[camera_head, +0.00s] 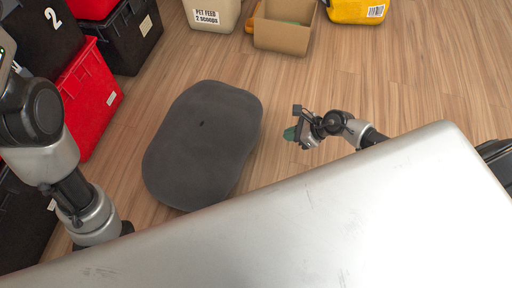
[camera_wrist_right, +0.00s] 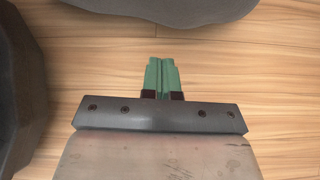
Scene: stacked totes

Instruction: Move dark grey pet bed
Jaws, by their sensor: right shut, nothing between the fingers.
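The dark grey pet bed (camera_head: 203,145) lies flat on the wooden floor in front of me, a rounded cushion shape with a small dark mark near its middle. My right gripper (camera_head: 290,133) is just right of the bed, apart from it, with its green fingers pointing toward it. In the right wrist view the green fingers (camera_wrist_right: 160,75) are shut together with nothing between them. The bed's edge (camera_wrist_right: 180,8) shows at the top of that view, beyond the fingertips. My left arm comes in at the left of the head view, but its gripper is hidden.
Stacked red tote (camera_head: 88,92) and black totes (camera_head: 125,40) stand on the left. A pet feed container (camera_head: 212,14), an open cardboard box (camera_head: 285,32) and a yellow container (camera_head: 357,9) stand at the back. The floor right of the bed is clear.

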